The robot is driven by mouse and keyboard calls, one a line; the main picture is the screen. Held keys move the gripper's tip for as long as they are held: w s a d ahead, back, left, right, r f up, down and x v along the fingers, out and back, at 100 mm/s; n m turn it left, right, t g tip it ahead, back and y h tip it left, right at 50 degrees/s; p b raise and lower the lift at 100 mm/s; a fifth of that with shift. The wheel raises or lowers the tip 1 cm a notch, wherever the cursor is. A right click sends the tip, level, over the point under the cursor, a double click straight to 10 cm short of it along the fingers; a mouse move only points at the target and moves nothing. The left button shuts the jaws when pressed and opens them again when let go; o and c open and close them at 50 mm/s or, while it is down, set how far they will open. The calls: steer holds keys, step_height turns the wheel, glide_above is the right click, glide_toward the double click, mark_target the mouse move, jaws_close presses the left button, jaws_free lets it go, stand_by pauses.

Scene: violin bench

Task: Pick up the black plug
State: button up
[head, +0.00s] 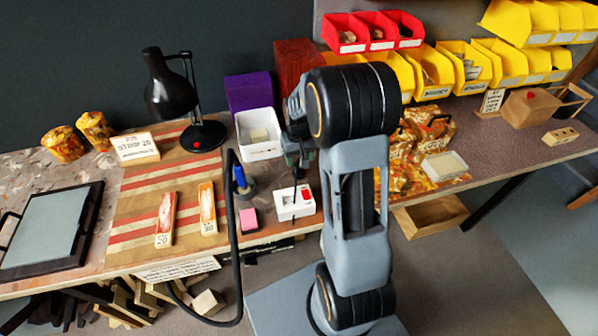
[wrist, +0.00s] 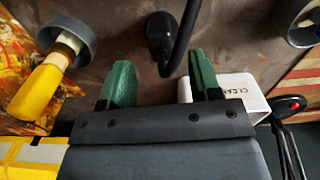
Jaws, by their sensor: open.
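The black plug (wrist: 160,28) lies on the brown bench top in the wrist view, with a thick black cable curving up from it. It is ahead of the gap between my fingers and apart from them. In the head view a small dark piece just below my gripper looks like the plug (head: 299,172), partly hidden. My gripper (wrist: 160,75) is open and empty, its two green fingers spread. In the head view my gripper (head: 299,155) hangs over the bench beside the white bin.
The white bin (wrist: 242,88) sits close by my right finger in the wrist view. A yellow-handled item with a grey ring (wrist: 67,37) is at left. The white box with a red switch (head: 295,203) and the desk lamp (head: 205,135) stand nearby in the head view.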

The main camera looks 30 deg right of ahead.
mark_target(298, 166)
steer(key=shift+s+a+f, duration=0.1)
steer(key=shift+f, duration=1.2)
steer(key=shift+s+f, duration=0.1)
steer(key=shift+f, duration=1.2)
steer(key=c, duration=0.9)
steer(key=shift+r, duration=0.15)
steer(key=shift+c, duration=0.2)
steer(key=shift+r, duration=0.25)
steer(key=r, duration=0.3)
steer(key=shift+a+r, duration=0.15)
steer(key=shift+a, duration=0.2)
steer(key=s+a+r, duration=0.3)
steer(key=a+r, duration=0.6)
steer(key=a, duration=0.3)
steer(key=shift+s+a, duration=0.4)
